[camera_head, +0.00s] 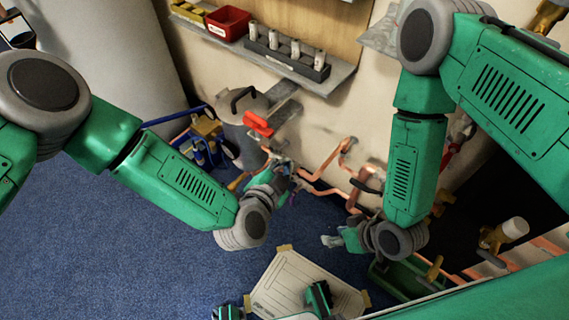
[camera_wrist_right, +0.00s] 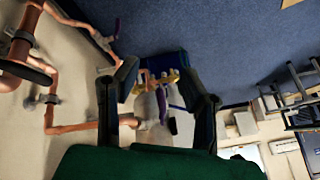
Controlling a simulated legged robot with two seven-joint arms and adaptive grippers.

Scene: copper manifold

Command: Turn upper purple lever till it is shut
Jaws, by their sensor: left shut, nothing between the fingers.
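In the right wrist view, a purple lever (camera_wrist_right: 162,104) shows near the grey parts between my right fingers, and another purple piece (camera_wrist_right: 117,28) shows near the top. I cannot tell which is the upper lever. In the head view my left gripper (camera_head: 286,178) is shut and empty beside the copper pipes (camera_head: 328,176), and it hides most of the lever area. Whether it touches a lever is unclear. My right gripper (camera_head: 334,240) is lower and to the right, apart from the pipes. In the right wrist view its fingers (camera_wrist_right: 160,92) are spread with nothing gripped.
A red handle (camera_head: 258,124) is above my left gripper. A shelf (camera_head: 335,75) with a red bin (camera_head: 228,22) is on the wall. Blue carpet (camera_head: 120,250) is open at left.

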